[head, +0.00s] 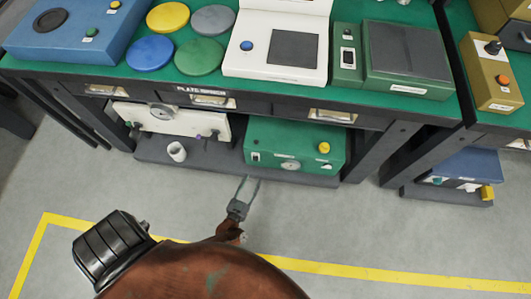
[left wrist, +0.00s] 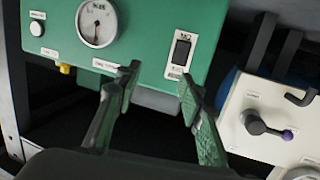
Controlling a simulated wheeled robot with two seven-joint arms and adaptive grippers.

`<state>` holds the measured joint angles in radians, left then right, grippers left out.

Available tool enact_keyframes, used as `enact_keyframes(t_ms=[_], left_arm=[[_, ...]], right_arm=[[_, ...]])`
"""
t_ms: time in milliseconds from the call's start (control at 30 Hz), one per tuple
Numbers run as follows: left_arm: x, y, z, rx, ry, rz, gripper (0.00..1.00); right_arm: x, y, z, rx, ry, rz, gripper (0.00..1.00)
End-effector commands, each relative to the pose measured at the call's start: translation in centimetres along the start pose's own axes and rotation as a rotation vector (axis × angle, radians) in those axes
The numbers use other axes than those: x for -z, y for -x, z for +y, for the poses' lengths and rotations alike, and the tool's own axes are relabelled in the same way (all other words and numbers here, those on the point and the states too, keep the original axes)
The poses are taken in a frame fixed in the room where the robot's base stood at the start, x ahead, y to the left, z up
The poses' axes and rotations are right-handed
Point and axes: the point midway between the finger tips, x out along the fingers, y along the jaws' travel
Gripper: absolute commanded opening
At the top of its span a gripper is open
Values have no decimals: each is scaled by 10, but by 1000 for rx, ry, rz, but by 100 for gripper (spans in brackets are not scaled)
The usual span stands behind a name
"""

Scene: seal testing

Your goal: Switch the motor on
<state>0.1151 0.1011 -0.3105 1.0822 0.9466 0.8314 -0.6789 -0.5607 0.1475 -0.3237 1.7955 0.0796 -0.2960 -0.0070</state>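A green box (head: 293,146) with a gauge (head: 290,165), a yellow knob (head: 324,148) and a small switch (head: 255,157) stands on the low shelf under the bench. In the left wrist view the green box (left wrist: 150,28) appears upside down, with a black rocker switch (left wrist: 181,49) in a white plate at its right. No thing in view is legibly labelled as the motor. My left gripper (head: 250,180) is open and empty in front of the box's switch end. In the wrist view its fingertips (left wrist: 159,75) are apart, the right one just below the switch plate. My right gripper is not in view.
The low shelf's edge (head: 215,168) and bench top (head: 205,85) bound the space. The grey floor in front is clear, with a yellow line.

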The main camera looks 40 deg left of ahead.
Motion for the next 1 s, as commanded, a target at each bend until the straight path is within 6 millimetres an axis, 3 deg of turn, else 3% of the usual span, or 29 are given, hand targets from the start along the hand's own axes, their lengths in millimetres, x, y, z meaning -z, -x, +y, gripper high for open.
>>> enact_keyframes(t_ms=[33,200,433,667,1000], left_arm=[[-20,-8,-1,44,9,20,36],[-21,-26,-7,183,40,94,36],[-17,-32,-12,259,57,124,36],[-14,-39,-14,260,57,128,36],[-11,-86,-27,258,55,125,36]], right_arm=[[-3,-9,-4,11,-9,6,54],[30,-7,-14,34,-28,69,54],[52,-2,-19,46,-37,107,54],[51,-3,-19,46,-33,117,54],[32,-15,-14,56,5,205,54]])
